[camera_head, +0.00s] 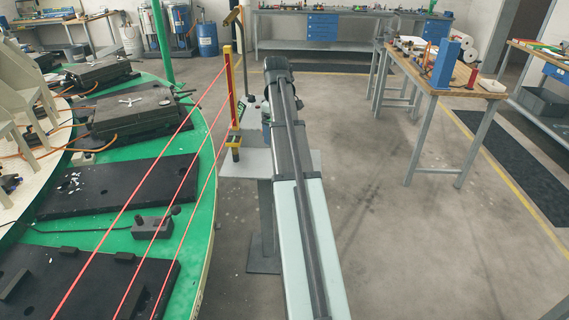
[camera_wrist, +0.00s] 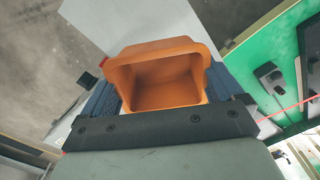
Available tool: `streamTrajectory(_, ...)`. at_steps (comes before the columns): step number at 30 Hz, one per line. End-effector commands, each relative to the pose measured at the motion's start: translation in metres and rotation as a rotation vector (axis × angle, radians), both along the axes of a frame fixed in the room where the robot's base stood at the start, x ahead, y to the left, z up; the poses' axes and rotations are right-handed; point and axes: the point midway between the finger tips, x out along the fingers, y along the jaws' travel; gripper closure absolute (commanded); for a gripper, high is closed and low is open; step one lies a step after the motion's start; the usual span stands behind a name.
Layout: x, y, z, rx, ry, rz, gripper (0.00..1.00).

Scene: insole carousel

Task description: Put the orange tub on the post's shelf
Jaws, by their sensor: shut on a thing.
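The orange tub (camera_wrist: 155,52) is in the wrist view, its open, empty inside facing the camera. My gripper (camera_wrist: 160,92) is shut on it, with a dark finger at each side. The post's shelf (camera_head: 241,164) is a light grey plate on a grey post in the head view. It also shows behind the tub in the wrist view (camera_wrist: 125,18). The tub is over or very near the plate; I cannot tell whether they touch. In the head view my arm hides the tub and part of the shelf.
A yellow upright (camera_head: 228,85) stands at the shelf's left edge, with red cords running from it across the green carousel (camera_head: 205,205). A dark control box (camera_head: 152,228) sits on the carousel. A wooden workbench (camera_head: 462,82) is at right. The floor between is clear.

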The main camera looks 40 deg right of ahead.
Motion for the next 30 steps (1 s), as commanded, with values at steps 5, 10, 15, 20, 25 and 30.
streamTrajectory(5, 0.001, -0.007, 0.002, 0.000, 0.000, 0.227, 0.36)
streamTrajectory(10, 0.002, -0.007, 0.002, 0.000, 0.000, 0.397, 0.36)
streamTrajectory(15, 0.003, -0.007, 0.002, 0.000, 0.000, 0.491, 0.36)
streamTrajectory(20, 0.002, -0.007, -0.006, 0.000, 0.001, 0.518, 0.36)
streamTrajectory(25, 0.001, -0.006, -0.029, 0.001, 0.002, 0.518, 0.36)
streamTrajectory(30, 0.002, -0.006, -0.055, 0.001, 0.002, 0.517, 0.36)
